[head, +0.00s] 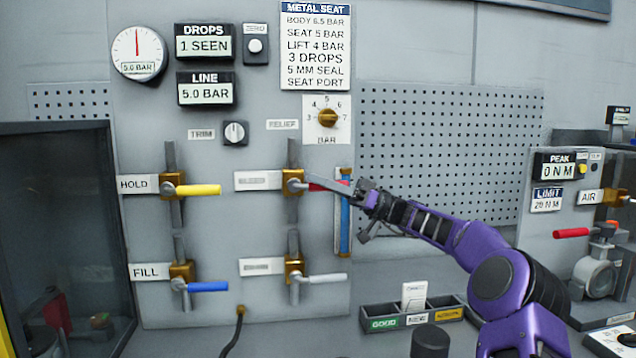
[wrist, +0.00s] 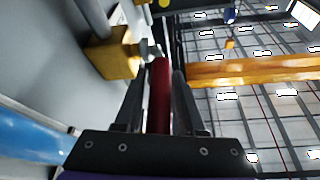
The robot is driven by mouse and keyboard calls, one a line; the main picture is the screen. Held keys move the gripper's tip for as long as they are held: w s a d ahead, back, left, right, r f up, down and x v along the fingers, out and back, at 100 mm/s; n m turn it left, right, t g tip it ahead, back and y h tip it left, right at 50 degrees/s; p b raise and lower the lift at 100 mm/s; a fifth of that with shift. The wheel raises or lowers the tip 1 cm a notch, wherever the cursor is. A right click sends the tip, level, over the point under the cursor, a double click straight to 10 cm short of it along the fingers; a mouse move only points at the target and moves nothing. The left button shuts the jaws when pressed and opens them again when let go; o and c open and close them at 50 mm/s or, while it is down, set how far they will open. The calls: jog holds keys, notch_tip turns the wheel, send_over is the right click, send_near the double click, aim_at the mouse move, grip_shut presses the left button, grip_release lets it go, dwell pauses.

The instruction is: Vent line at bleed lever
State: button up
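The red lever (head: 328,186) is the handle of the upper right valve on the panel. It points right from a brass valve body (head: 293,183). The label (head: 258,181) beside it is too blurred to read. My gripper (head: 350,187) is at this lever, reaching in from the right and partly covering it. In the wrist view the red lever (wrist: 160,95) lies between my two fingers, with narrow gaps beside it. The fingers look open around it. The brass body (wrist: 112,58) is just past the fingertips. The line display (head: 206,90) reads 5.0 BAR.
A yellow HOLD lever (head: 198,190), a blue FILL lever (head: 208,287) and a white lever (head: 327,278) are on nearby valves. A blue vertical tube (head: 345,225) stands close right of the red lever. A parts tray (head: 372,312) sits below. A pegboard (head: 450,140) is at right.

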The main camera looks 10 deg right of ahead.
jog(key=shift+a+r, duration=0.1)
jog(key=shift+a, duration=0.1)
grip_shut()
dwell(1.4)
